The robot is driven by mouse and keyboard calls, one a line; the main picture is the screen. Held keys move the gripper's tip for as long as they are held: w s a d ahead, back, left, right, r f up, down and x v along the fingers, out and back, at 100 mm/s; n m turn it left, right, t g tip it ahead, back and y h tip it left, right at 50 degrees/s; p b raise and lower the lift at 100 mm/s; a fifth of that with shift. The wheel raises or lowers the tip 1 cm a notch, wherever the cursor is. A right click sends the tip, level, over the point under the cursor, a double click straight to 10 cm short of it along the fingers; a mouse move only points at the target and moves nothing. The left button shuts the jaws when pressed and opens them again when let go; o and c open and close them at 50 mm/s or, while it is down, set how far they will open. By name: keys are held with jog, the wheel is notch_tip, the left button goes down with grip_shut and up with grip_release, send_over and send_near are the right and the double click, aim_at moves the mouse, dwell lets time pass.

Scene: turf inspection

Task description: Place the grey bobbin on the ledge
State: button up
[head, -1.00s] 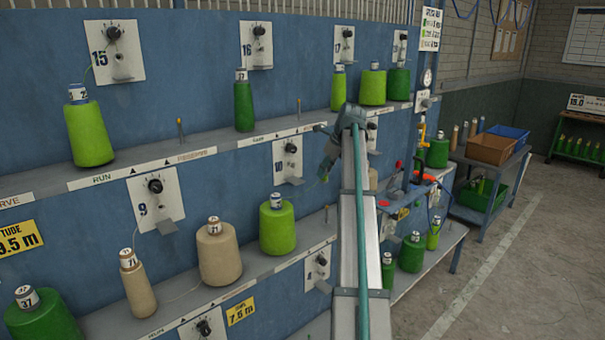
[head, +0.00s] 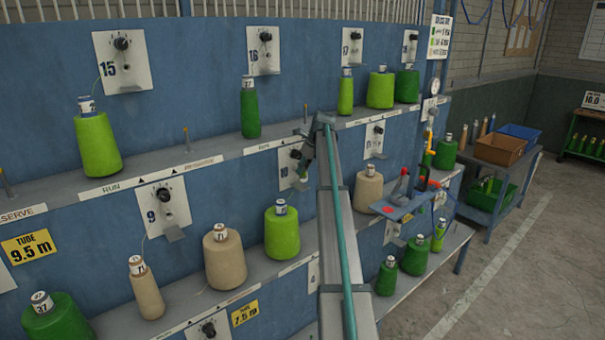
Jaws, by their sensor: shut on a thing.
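I cannot pick out a grey bobbin for sure. The upper ledge (head: 225,152) and the lower ledge (head: 185,296) run along the blue frame.
The lower ledge holds tan bobbins (head: 224,260) (head: 147,290) and a dark green one (head: 56,318). Lime (head: 99,145) and green (head: 250,110) bobbins stand on the upper ledge. A blue bracket (head: 418,204) with a red-topped device juts out right of my arm.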

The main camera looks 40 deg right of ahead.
aim_at(302, 177)
jog(key=shift+s+f+p, duration=0.1)
jog(key=shift+f+p, duration=0.75)
jog(key=shift+f, duration=0.65)
jog(key=shift+w+f+p, duration=0.45)
jog(key=shift+f+p, duration=0.05)
jog(key=shift+f, duration=0.15)
jog(key=o, duration=1)
jog(key=shift+f, duration=0.1)
jog(key=b+v, duration=0.4)
jog(key=v, duration=0.8)
